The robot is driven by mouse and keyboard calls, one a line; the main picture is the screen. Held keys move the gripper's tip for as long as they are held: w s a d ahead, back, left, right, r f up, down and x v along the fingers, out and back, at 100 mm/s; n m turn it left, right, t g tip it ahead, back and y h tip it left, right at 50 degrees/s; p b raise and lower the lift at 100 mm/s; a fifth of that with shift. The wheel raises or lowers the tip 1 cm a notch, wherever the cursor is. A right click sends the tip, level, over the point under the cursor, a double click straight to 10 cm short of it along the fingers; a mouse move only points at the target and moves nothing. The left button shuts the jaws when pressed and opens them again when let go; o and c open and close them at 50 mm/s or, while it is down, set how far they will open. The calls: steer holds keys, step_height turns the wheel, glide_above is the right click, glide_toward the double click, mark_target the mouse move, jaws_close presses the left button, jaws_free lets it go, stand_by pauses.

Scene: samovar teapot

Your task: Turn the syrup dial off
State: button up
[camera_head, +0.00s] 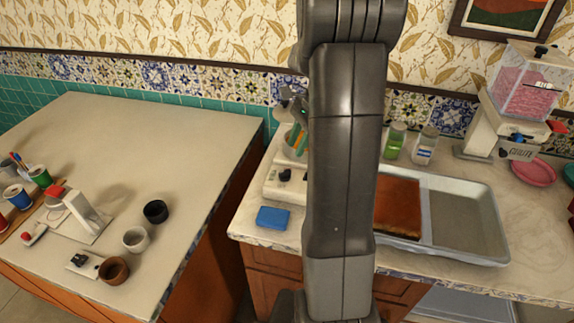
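A pale machine (284,187) stands on the right counter, partly hidden behind my arm. A black knob (285,175) shows on its front, and a green and orange part (296,139) sits above it. No label reads as syrup, so I cannot tell for sure that this knob is the syrup dial, nor its setting. My arm rises upright through the middle of the view. My gripper is not in view.
A tray (472,258) with a brown slab (397,205), a blue block (273,217) and jars (395,140) are on the right counter. A dispenser with pink contents (526,92) stands far right. Cups (114,270) crowd the left counter's front; its back is clear.

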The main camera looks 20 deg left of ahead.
mark_target(285, 171)
steer(key=x, duration=0.8)
steer(key=shift+f, duration=0.3)
jaws_close()
